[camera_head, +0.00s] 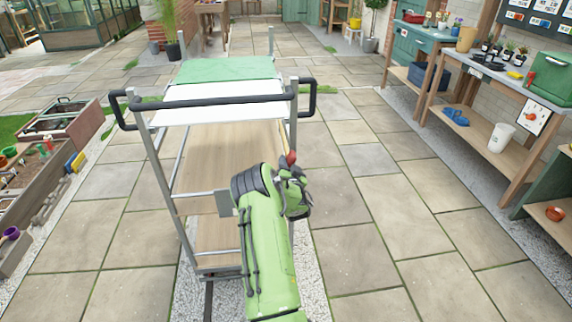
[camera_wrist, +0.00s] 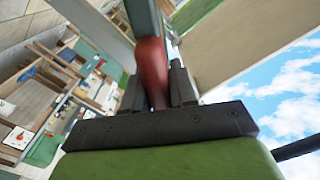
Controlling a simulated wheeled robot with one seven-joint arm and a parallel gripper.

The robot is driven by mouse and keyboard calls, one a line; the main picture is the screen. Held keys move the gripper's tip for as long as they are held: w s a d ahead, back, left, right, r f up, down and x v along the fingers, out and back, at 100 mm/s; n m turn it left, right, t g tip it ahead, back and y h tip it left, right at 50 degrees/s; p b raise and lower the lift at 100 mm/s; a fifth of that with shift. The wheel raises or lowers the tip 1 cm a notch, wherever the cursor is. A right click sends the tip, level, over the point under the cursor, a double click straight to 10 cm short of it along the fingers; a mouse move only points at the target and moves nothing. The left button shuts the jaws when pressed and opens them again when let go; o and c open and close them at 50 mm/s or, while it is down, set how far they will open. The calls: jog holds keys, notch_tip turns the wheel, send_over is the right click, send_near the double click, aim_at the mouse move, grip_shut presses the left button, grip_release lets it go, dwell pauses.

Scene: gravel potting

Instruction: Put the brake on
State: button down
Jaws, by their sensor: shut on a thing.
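A tall metal cart (camera_head: 190,192) with wooden shelves and a black push handle (camera_head: 225,100) stands in front of me. A red brake lever grip (camera_head: 291,158) shows at the cart's near right post, just above my gripper (camera_head: 292,182). In the wrist view my gripper (camera_wrist: 158,88) has its dark fingers closed on either side of the red grip (camera_wrist: 152,62), which runs up to a grey-green metal part. The fingers hide the lower end of the grip. How the lever is set, I cannot tell.
A green mat (camera_head: 227,70) and a white panel lie on the cart's top. A potting bench (camera_head: 497,85) with pots and tools stands on the right. Wooden planter beds (camera_head: 60,130) are on the left. The paving (camera_head: 385,190) between cart and bench is clear.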

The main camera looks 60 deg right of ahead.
jog(key=c, duration=1)
grip_release()
jog(key=shift+s+d+f, duration=0.1)
jog(key=shift+s+d, duration=0.05)
jog(key=shift+d, duration=0.05)
jog(key=p+v, duration=0.6)
jog(key=v, duration=0.9)
jog(key=shift+s+a, duration=0.15)
jog(key=shift+a, duration=0.2)
